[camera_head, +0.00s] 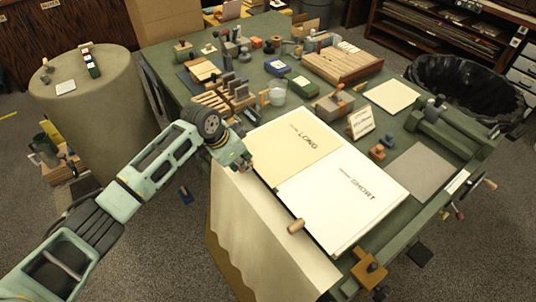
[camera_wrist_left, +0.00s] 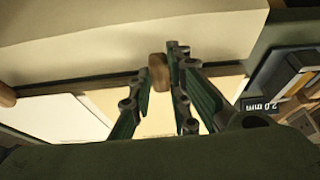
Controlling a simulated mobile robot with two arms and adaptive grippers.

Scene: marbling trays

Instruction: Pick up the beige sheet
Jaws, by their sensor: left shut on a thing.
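The beige sheet (camera_head: 292,145), marked LONG, lies flat on the green table, left of a white sheet (camera_head: 340,195) marked SHORT. My left gripper (camera_head: 240,163) is at its near left edge. In the left wrist view my left gripper (camera_wrist_left: 158,88) is shut on a small wooden grip (camera_wrist_left: 158,70) at the sheet's near edge. Part of the beige sheet (camera_wrist_left: 228,86) shows beyond the fingers. How the wooden grip joins the sheet is hidden. My right gripper is not in view.
A second wooden grip (camera_head: 296,226) sits at the white sheet's near edge. A large cream panel (camera_head: 250,225) hangs down the table's front. Wooden racks (camera_head: 342,66), blocks and a clear cup (camera_head: 277,92) crowd the table behind. A grey plate (camera_head: 421,172) lies right.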

